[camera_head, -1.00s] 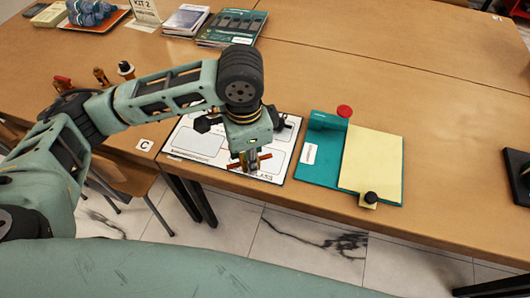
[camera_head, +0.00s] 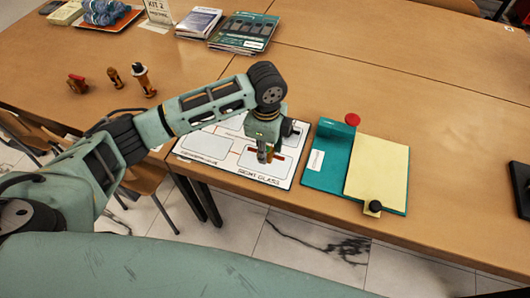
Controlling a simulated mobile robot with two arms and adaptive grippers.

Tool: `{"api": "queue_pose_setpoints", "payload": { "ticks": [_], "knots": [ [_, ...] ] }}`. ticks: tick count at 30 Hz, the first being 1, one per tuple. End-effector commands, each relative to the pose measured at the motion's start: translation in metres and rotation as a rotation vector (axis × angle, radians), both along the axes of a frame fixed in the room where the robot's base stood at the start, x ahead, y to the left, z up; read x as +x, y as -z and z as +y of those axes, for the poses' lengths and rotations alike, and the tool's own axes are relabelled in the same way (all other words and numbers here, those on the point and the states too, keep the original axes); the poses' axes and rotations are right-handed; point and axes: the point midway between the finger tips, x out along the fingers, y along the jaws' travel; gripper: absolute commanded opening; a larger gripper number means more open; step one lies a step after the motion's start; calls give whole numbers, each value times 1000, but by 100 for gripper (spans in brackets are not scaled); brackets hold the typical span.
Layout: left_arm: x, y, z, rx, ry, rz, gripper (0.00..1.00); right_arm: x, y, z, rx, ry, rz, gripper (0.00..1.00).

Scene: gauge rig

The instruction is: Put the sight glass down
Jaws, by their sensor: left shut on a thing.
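My left gripper (camera_head: 266,153) is shut on the sight glass (camera_head: 269,156), a small brass and reddish piece mostly hidden by the fingers. It is over the right part of a white mat (camera_head: 204,148) with printed outlines. A "SIGHT GLASS" label (camera_head: 258,178) is on the mat's front edge, just below the gripper in the picture. I cannot tell whether the sight glass touches the mat. My right gripper is not in view.
A teal and cream board (camera_head: 332,172) with a red knob (camera_head: 352,119) and a black knob (camera_head: 375,206) lies right of the mat. Several small brass and red fittings (camera_head: 113,77) stand at the left. Booklets (camera_head: 244,32) lie at the back. The table's right side is mostly clear.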

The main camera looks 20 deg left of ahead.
Motion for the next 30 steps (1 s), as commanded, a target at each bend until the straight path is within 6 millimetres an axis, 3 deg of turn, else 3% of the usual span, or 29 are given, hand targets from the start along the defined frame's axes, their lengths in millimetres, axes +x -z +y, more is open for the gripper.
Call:
{"api": "queue_pose_setpoints", "payload": {
  "ticks": [6,15,27,28,30],
  "knots": [
    [17,11,7,0,0,-1,0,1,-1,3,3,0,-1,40],
    [16,48,7,0,1,1,0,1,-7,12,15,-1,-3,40],
    [17,54,7,0,1,0,0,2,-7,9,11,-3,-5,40],
    [16,54,7,0,1,0,32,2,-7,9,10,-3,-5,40],
    [16,54,7,0,1,0,38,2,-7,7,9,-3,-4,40]
  ]
}}
